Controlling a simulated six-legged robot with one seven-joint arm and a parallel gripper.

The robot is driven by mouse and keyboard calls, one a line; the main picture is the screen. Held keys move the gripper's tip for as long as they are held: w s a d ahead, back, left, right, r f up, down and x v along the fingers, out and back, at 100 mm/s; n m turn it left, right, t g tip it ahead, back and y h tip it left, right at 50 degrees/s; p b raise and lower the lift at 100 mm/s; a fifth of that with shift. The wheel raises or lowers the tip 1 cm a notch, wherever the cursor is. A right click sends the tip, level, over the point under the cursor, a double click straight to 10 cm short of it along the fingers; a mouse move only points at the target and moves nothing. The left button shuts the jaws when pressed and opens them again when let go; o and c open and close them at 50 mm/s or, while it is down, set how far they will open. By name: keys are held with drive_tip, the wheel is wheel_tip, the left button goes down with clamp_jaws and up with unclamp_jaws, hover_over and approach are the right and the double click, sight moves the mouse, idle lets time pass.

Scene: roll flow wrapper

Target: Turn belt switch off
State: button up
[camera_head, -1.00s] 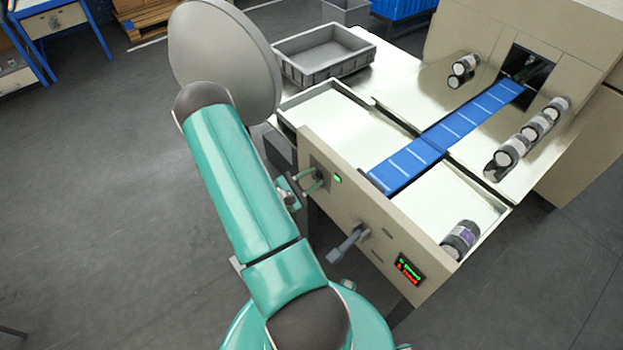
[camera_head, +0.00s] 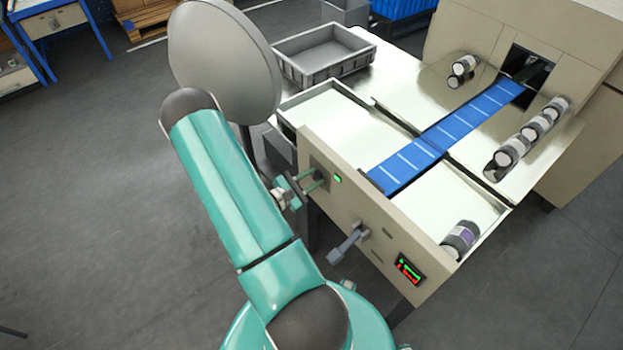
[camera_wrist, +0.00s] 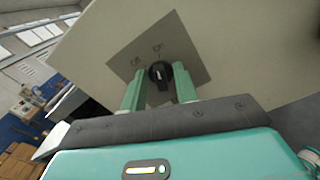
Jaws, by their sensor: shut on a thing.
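The belt switch is a round black knob with a white mark, on a grey plate, seen in the wrist view (camera_wrist: 160,74). My gripper (camera_wrist: 160,88) has its two green fingers on either side of the knob, shut on it. In the head view my gripper (camera_head: 309,184) reaches the left end of the beige front panel (camera_head: 375,215); the knob itself is hidden there. A green light (camera_head: 337,179) glows beside the switch plate. The blue belt (camera_head: 410,162) runs from the front trays to the dark opening in the machine.
A grey lever (camera_head: 349,244) sticks out of the panel right of my gripper, with a red and green display (camera_head: 409,269) further right. Dark-and-white rolls (camera_head: 510,150) lie beside the belt. A grey crate (camera_head: 325,52) stands at the back. The floor at left is clear.

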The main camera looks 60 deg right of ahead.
drive_tip(key=n, duration=0.5)
drive_tip(key=shift+w, duration=0.2)
drive_tip(key=n, duration=0.5)
drive_tip(key=shift+w+d, duration=0.1)
drive_tip(key=shift+n, duration=0.3)
drive_tip(key=o, duration=0.6)
drive_tip(key=v, duration=1.3)
drive_tip(key=shift+w+a, duration=0.15)
drive_tip(key=shift+a, duration=0.2)
